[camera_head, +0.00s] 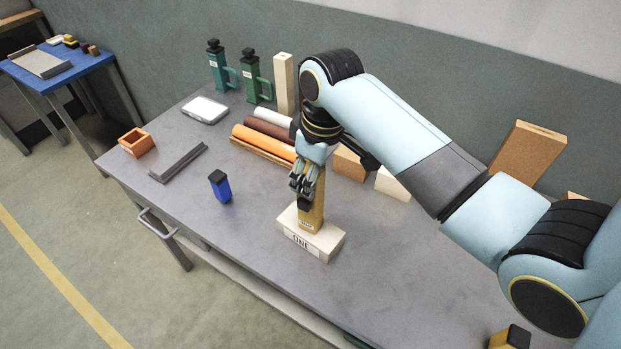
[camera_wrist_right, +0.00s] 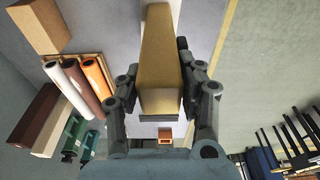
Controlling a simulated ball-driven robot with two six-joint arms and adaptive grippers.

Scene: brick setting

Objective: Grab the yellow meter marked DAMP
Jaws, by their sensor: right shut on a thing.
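A yellow meter (camera_head: 314,212) with a small label too small to read stands upright on a pale block (camera_head: 322,244) marked ONE. In the right wrist view the meter (camera_wrist_right: 160,62) fills the space between the fingers. My right gripper (camera_head: 306,186) comes down from above and is shut on the meter's upper part, hiding much of it. The meter's foot appears to touch the block. Another yellow and black object (camera_head: 510,338) is cut off at the bottom right edge; its label cannot be seen. My left gripper is out of view.
A blue meter-like object (camera_head: 220,186) stands left of the block. Behind are orange (camera_head: 262,142) and other rolls, green bottles (camera_head: 252,76) and wooden blocks (camera_head: 349,163). An orange box (camera_head: 136,142) and grey bar (camera_head: 179,162) lie left. The front of the grey table is mostly clear.

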